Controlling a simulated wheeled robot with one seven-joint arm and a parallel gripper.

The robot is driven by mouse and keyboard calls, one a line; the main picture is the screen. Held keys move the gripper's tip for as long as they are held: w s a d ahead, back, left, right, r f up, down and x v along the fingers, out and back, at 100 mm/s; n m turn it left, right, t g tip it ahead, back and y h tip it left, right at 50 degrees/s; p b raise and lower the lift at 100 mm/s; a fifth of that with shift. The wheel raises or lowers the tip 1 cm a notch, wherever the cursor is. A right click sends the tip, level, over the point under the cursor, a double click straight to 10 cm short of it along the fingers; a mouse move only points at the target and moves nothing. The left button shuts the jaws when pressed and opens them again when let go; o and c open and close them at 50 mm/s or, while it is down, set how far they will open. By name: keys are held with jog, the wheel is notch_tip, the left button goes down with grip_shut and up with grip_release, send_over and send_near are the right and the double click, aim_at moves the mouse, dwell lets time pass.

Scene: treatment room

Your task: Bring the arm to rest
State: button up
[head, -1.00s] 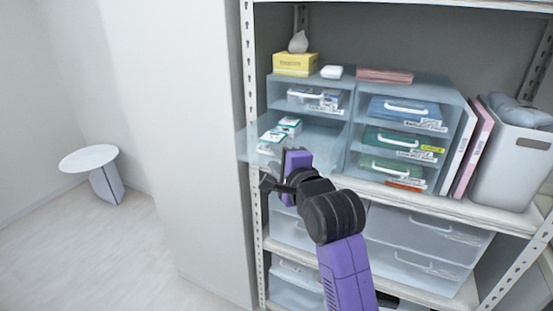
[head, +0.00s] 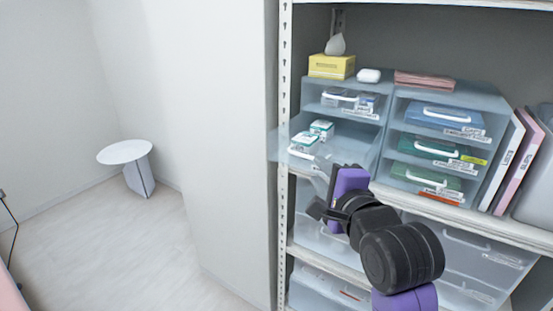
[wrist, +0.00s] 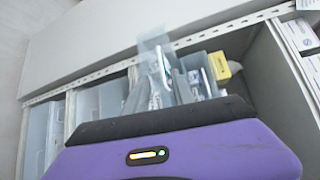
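My gripper (head: 327,190), at the end of my purple and black arm, is in front of the shelf, just below and in front of a pulled-out clear drawer (head: 348,140). White and green boxes (head: 305,141) lie in that drawer. From the head view I cannot tell whether the gripper touches the drawer, and its fingertips are not clear. The wrist view shows my purple gripper housing, with the tilted, blurred shelf and drawers beyond it. No held object can be made out.
Clear drawer units stand on the metal shelf, with a yellow tissue box (head: 332,66) and pink packs (head: 424,80) on top. Binders (head: 502,160) stand at right. A wall (head: 225,130) borders the shelf. A round side table (head: 125,153) stands left, with open floor around it.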

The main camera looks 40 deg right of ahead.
notch_tip(320, 180, up, 5)
jog(key=a+n+t, duration=0.2)
jog(key=n+t, duration=0.1)
jog(key=n, duration=0.4)
jog(key=s+a+f+n+g+y, duration=0.1)
jog(key=s+a+f+n+y, duration=0.1)
jog(key=s+a+f+n, duration=0.3)
jog(key=s+a+f+n+g+y, duration=0.1)
jog(key=s+a+f+n, duration=0.5)
jog(key=s+f, duration=0.6)
jog(key=s+a+f+n+g+y, duration=0.1)
jog(key=s+a+f+n+y, duration=0.3)
jog(key=s, duration=1)
notch_tip(320, 180, down, 5)
jog(key=a+n, duration=0.2)
jog(key=shift+a+r+n, duration=0.2)
jog(key=shift+n, duration=0.1)
